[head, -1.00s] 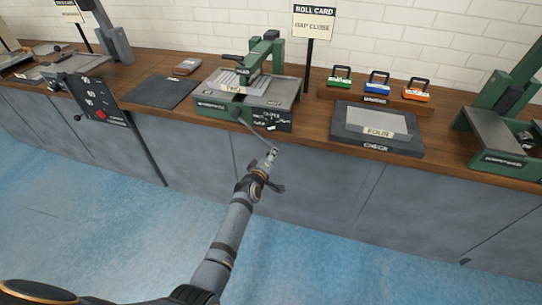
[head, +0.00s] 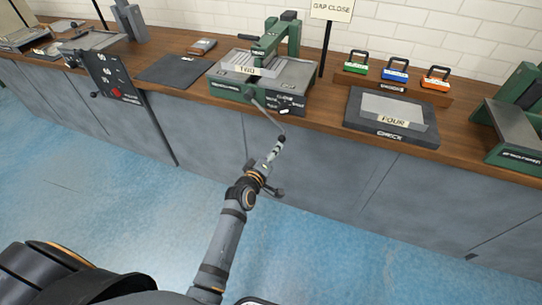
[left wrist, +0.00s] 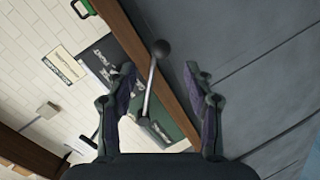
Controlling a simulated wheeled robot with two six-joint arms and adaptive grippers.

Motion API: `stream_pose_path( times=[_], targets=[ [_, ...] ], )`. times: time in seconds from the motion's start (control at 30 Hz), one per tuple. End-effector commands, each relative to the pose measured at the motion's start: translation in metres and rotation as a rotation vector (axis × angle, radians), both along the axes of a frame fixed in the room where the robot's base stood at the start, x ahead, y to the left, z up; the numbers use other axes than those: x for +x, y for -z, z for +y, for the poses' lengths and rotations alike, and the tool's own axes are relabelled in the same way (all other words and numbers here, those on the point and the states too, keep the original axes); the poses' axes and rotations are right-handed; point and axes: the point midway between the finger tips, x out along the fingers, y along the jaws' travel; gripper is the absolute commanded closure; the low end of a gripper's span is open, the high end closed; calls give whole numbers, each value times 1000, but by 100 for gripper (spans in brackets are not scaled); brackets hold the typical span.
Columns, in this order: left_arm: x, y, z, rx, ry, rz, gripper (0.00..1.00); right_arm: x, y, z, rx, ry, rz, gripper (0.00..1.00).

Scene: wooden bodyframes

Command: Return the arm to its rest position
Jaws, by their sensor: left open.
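My left gripper (head: 277,150) is in front of the bench, at the lower end of the thin crank lever (head: 268,116) of the green machine labelled TWO (head: 265,80). In the left wrist view my gripper (left wrist: 161,75) is open, with its two fingers well apart. The lever (left wrist: 150,95) and its dark ball knob (left wrist: 160,48) appear in the gap between the fingers. No contact with either finger is visible, and the depth is hard to judge. My right gripper is not in view.
The wooden bench top (head: 320,108) runs across the view above grey cabinets (head: 330,165). A dark plate labelled FOUR (head: 390,112) and several coloured padlock-like blocks (head: 396,75) are to the right. A dark panel (head: 112,80) hangs at left. The blue floor (head: 120,215) is clear.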

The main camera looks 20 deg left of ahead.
Motion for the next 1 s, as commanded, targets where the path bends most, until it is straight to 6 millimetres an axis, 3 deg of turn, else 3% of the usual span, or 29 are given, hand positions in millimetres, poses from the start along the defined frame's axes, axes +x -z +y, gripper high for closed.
stream_pose_path(
  times=[0.17,0.7,0.77,0.83,0.93,1.0],
  targets=[
    [-15,-4,2,-2,0,0,48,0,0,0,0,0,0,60],
    [-17,1,2,9,4,11,48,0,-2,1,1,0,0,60],
    [-20,17,2,39,13,45,48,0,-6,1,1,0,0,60],
    [-31,52,2,105,35,117,48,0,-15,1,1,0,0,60],
    [-65,125,8,247,95,268,48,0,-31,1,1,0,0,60],
    [-100,178,15,355,152,378,48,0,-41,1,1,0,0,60]
  ],
)
